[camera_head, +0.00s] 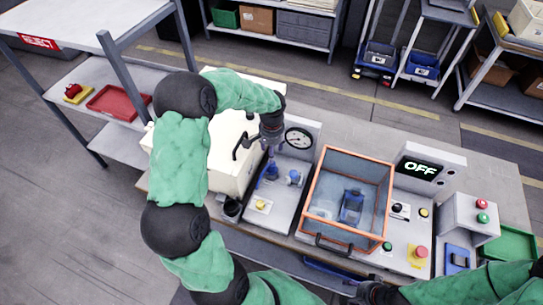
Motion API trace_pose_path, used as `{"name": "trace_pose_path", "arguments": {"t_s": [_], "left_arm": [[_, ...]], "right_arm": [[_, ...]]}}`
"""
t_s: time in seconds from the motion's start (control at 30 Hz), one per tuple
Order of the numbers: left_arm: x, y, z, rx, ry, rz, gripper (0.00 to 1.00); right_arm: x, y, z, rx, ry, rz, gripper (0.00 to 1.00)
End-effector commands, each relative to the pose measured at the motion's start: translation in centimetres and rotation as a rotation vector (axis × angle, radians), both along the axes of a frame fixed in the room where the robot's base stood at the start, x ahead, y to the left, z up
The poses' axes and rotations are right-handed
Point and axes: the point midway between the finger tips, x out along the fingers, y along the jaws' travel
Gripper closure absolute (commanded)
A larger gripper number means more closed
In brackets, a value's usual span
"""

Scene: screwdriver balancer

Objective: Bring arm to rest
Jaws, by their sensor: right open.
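My left arm, in a green sleeve, curves up over the left part of the bench. Its dark gripper (271,145) points down beside the gauge station, above small blue parts (271,172). Its fingers are too small and dark to tell if they are open or shut. My right arm comes in from the lower right. Its gripper (364,293) is open, low at the front edge of the bench (270,241), and I see nothing held in it.
An orange-framed clear box (318,185) holds a blue item (351,206). Behind it a display (419,169) reads OFF. A gauge (299,138) and a cream case (231,150) stand left. A button box (470,217) and green tray (512,243) are right.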

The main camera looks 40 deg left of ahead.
Motion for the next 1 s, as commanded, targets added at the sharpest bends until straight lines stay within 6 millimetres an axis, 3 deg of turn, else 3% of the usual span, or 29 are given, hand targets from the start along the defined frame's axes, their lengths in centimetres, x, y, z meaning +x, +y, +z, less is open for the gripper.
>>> {"name": "trace_pose_path", "arguments": {"t_s": [0.2,0.77,0.87,1.0], "left_arm": [[0.0,0.0,0.9,0.002,-0.004,0.000,0.43],[0.1,0.0,1.1,0.004,-0.005,0.001,0.43],[0.1,0.0,2.0,0.004,-0.005,0.001,0.43],[0.1,0.0,4.7,0.004,-0.006,0.001,0.43]], "right_arm": [[0.0,0.0,0.0,0.000,0.000,0.000,0.44],[0.0,0.0,0.1,0.000,0.000,0.000,0.44],[0.0,0.0,1.0,0.000,0.000,0.000,0.44],[0.0,0.0,3.7,0.000,0.000,0.000,0.44]]}}
